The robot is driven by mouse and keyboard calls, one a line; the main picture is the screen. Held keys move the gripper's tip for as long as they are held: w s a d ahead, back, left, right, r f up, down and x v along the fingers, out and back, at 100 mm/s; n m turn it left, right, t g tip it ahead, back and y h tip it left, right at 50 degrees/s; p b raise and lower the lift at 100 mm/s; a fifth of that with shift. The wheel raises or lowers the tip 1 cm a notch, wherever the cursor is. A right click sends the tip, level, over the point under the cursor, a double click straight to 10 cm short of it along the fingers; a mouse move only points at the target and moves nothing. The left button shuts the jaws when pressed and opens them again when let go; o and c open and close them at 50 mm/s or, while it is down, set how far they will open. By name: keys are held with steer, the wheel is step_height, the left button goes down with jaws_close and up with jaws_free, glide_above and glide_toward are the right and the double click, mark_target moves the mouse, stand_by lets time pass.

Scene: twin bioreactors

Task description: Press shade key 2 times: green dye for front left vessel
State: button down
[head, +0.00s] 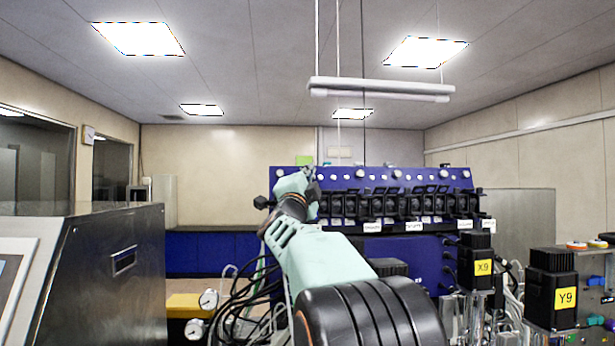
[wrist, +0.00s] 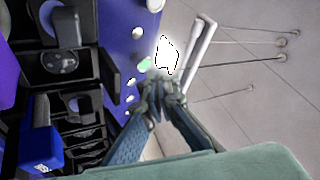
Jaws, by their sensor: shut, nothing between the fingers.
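A blue panel (head: 375,178) with a row of pale round keys along its top edge stands ahead in the head view. The same blue panel (wrist: 118,42) runs down the wrist view. One key there, a green one (wrist: 145,65), sits just beyond my fingertips. My gripper (wrist: 160,88) is shut and empty, with its tips close to the panel's row of keys; I cannot tell whether they touch. In the head view my gripper (head: 310,178) is at the panel's upper left, partly hidden by my own arm. Which vessel is the front left one is unclear.
A row of black pump heads (head: 405,205) lines the panel below the keys. Black blocks labelled X9 (head: 477,262) and Y9 (head: 551,290) stand at right. Dark cables (head: 262,285) hang left of my arm. A steel cabinet (head: 110,280) stands at left.

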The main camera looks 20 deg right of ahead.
steer(key=s, duration=0.1)
steer(key=s+r+b, duration=0.1)
steer(key=s, duration=0.1)
steer(key=s+a+b, duration=0.1)
steer(key=shift+s+r, duration=0.2)
steer(key=shift+s, duration=0.15)
stand_by(0.4)
steer(key=shift+w+d+f+p, duration=0.15)
steer(key=shift+w+d+f, duration=0.1)
steer(key=shift+w, duration=0.55)
steer(key=shift+w+d+f+p, duration=0.1)
steer(key=shift+w+f+p, duration=0.1)
steer(key=shift+w, duration=0.55)
steer(key=shift+w, duration=0.1)
steer(key=shift+w+d+f+p, duration=0.15)
steer(key=shift+w+p, duration=0.1)
steer(key=shift+w, duration=0.3)
steer(key=shift+w+d+f+p, duration=0.1)
steer(key=shift+w+f+p, duration=0.1)
steer(key=shift+w, duration=0.3)
steer(key=shift+w, duration=0.15)
